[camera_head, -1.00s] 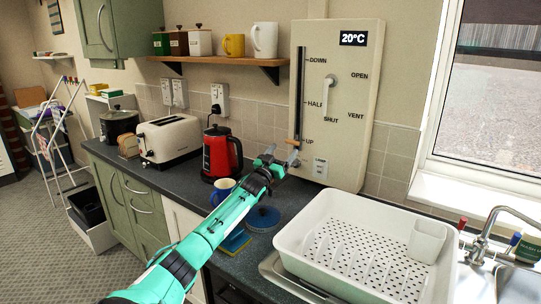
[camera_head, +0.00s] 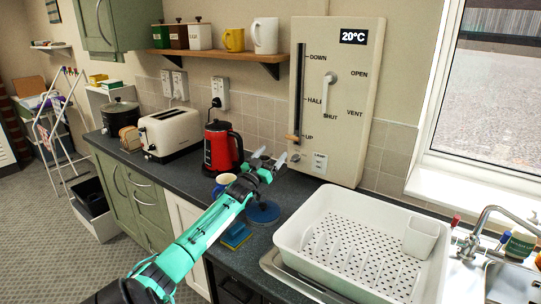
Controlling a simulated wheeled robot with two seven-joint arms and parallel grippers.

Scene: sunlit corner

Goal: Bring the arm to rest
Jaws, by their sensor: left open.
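My left arm comes in from the lower left, and its gripper (camera_head: 268,156) is open and empty above the dark counter. The gripper is in front of the wall panel (camera_head: 362,139), apart from the wooden-handled lever (camera_head: 293,139), which sits low in its slot by the "UP" mark. The panel's white handle (camera_head: 329,88) hangs near the "SHUT" mark. My right gripper does not show.
A red kettle (camera_head: 219,148) stands left of the gripper, with a blue mug (camera_head: 225,181) partly behind the arm. A blue round item (camera_head: 263,212) and a sponge (camera_head: 236,235) lie below. A white dish rack (camera_head: 287,241) fills the right. A toaster (camera_head: 171,133) stands further left.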

